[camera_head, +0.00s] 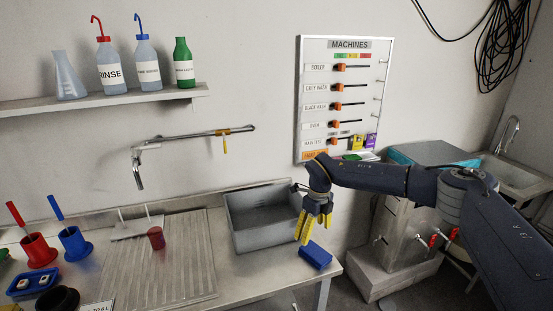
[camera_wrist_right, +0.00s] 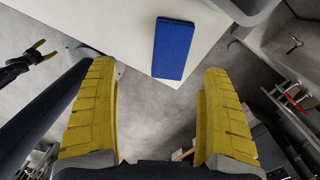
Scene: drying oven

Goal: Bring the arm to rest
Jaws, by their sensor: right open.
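My right gripper (camera_head: 316,228) hangs with its yellow fingers pointing down near the right end of the bench, in front of the grey basin. In the right wrist view its fingers (camera_wrist_right: 158,72) are wide apart with nothing between them. A blue block (camera_head: 316,256) lies on the bench corner just below and right of the fingers. It also shows in the right wrist view (camera_wrist_right: 175,48), beyond the fingertips and apart from them. Another yellow-tipped gripper, apparently my left (camera_wrist_right: 40,52), shows small at the left of the wrist view with its prongs apart.
The grey basin (camera_head: 262,218) and a ribbed drainboard (camera_head: 178,262) are on the bench. Red (camera_head: 38,250) and blue (camera_head: 74,243) holders stand at left. The machines board (camera_head: 343,95) hangs behind my right arm. A sink (camera_head: 515,172) is at far right.

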